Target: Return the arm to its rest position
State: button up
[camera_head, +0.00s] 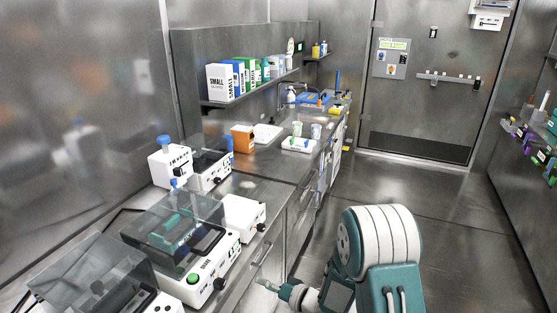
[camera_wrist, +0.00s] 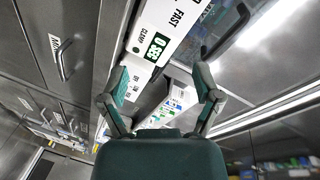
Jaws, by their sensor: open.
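My arm (camera_head: 380,245), teal and white, rises at the lower middle of the head view, over the floor beside the counter. My gripper (camera_head: 272,287) points left, toward the counter front, and shows only small there. In the wrist view my gripper (camera_wrist: 161,85) has its two teal fingers spread apart with nothing between them. Beyond the fingers is the front of a white device (camera_wrist: 168,22) with a green display and printed labels. I cannot tell the exact distance to it.
The steel counter (camera_head: 262,188) runs along the left with several white lab devices, one with a dark clear lid (camera_head: 172,222). Drawer fronts (camera_wrist: 60,95) with handles show in the wrist view. A shelf (camera_head: 250,96) holds boxes. The floor (camera_head: 400,180) toward the door (camera_head: 425,85) is clear.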

jog(key=w+d+r+t+h, duration=0.3)
jog(key=w+d+r+h, duration=0.15)
jog(key=r, duration=0.25)
jog(key=s+d+r+h, duration=0.6)
jog(key=d+r+h, duration=0.3)
jog(key=d+r, duration=0.3)
jog(key=s+d+r+g, duration=0.1)
jog(key=s+r+g, duration=0.1)
jog(key=s, duration=1)
jog(key=s+d+r+g, duration=0.2)
jog(key=s+r+g, duration=0.1)
jog(key=s, duration=0.9)
jog(key=shift+s+g+h, duration=0.3)
jog(key=shift+s+h, duration=0.05)
